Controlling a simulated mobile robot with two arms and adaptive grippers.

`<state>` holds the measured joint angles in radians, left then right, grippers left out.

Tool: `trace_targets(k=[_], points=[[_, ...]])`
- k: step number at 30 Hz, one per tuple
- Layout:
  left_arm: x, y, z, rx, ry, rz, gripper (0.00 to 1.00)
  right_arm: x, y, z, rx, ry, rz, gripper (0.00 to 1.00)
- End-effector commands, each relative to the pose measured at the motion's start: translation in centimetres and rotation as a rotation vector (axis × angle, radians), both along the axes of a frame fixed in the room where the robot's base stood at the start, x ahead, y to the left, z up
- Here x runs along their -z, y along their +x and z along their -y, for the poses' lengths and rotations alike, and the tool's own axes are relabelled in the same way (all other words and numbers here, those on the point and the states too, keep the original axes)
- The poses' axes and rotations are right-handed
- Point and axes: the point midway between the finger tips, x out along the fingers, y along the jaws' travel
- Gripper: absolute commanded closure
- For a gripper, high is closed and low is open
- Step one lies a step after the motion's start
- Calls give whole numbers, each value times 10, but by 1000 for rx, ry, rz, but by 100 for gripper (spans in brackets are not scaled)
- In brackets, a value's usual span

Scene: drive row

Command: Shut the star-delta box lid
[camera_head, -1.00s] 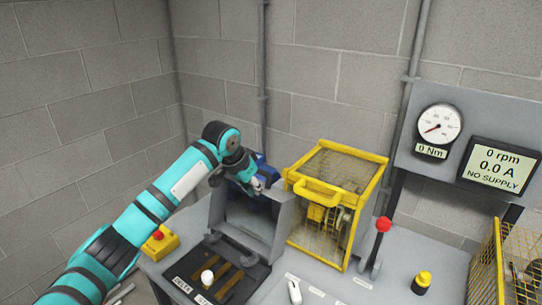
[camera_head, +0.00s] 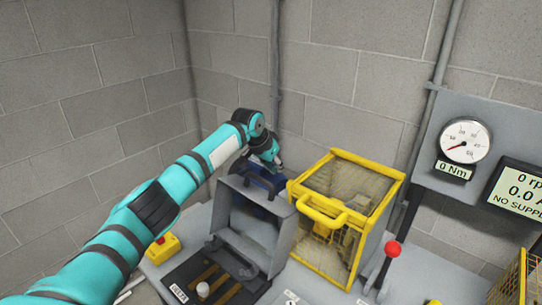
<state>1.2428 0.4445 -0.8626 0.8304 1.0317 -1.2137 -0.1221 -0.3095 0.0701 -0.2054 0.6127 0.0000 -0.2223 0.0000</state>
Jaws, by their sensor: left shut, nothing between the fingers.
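The star-delta box (camera_head: 188,286) sits low on the bench, with a dark panel, a white knob (camera_head: 203,289) and brown bars. Its grey lid (camera_head: 283,238) stands raised and open, roughly upright at the back of the panel. My left gripper (camera_head: 276,165) is shut and empty, at the lid's top edge and seemingly a little above or behind it. I cannot tell whether it touches the lid. A dark blue thing (camera_head: 265,184) shows just below the gripper, partly hidden by the lid. My right gripper is not in view.
A yellow mesh guard (camera_head: 324,210) stands close to the lid's right. A red-knobbed lever (camera_head: 393,250) is farther right, below a gauge (camera_head: 465,142) and a display (camera_head: 520,188). A yellow box with a red button (camera_head: 163,247) is left of the star-delta box.

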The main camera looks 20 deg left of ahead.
Motion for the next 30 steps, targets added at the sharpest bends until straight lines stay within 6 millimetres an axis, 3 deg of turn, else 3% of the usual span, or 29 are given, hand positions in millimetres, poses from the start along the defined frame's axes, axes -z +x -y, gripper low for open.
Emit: trace_targets(k=[3, 6, 19, 30], points=[[5, 2, -1, -1, 3, 2, 100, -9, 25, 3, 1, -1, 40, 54], [4, -6, -5, -1, 3, 2, 100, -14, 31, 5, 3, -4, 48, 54], [1, -33, -12, 0, 2, 1, 100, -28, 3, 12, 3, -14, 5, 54], [2, -34, -12, 0, 1, 1, 100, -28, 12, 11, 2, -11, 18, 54]])
